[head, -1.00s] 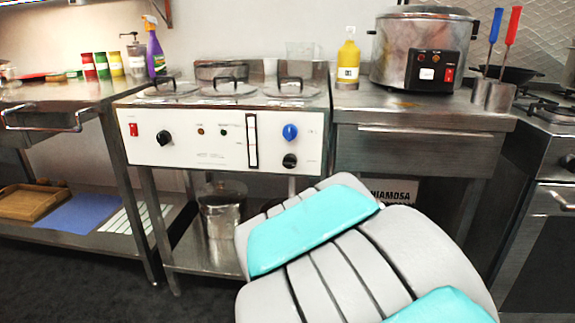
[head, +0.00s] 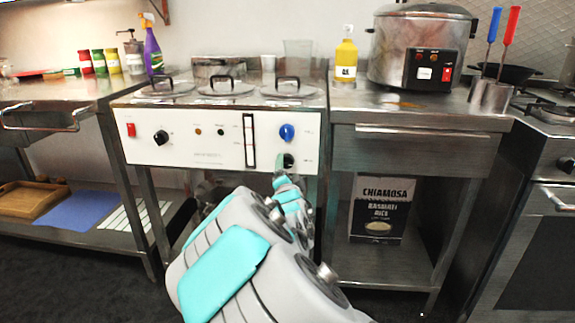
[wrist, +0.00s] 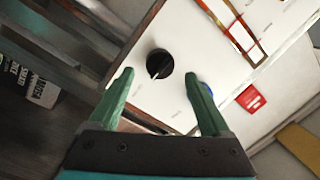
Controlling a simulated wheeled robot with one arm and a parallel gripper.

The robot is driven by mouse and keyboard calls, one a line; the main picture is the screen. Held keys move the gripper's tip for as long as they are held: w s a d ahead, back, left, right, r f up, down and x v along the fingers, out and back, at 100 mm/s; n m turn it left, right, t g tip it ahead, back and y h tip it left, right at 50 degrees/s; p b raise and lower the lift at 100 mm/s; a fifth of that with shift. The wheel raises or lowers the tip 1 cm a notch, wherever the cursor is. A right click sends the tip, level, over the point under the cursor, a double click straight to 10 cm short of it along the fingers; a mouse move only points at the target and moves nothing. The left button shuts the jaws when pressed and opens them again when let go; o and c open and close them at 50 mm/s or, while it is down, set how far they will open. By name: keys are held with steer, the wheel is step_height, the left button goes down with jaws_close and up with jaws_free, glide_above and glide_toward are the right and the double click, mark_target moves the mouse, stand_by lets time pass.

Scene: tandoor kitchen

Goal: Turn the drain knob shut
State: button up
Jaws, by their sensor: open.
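The white front panel (head: 205,147) of the steel fryer-like unit carries a blue knob (head: 287,132) with a black knob (head: 289,160) below it, which I take as the drain knob. In the wrist view the black knob (wrist: 159,63) shows face on, its white pointer line aimed toward the picture's lower left. My gripper (wrist: 159,73) is open, green fingers apart on either side of the black knob in that picture; contact cannot be told. The right finger partly covers the blue knob (wrist: 206,90). In the head view my gripper (head: 281,165) partly hides the black knob.
Another black knob (head: 160,137) and a red switch (head: 131,130) sit on the panel's left. A sight gauge (head: 249,140) stands left of the blue knob. A steel counter (head: 410,143) adjoins at right, with a rice bag (head: 382,190) on its lower shelf.

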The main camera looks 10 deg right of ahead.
mark_target(287, 162)
steer(key=shift+w+d, duration=0.25)
steer(key=shift+w, duration=0.95)
steer(key=shift+c, duration=0.2)
jaws_close()
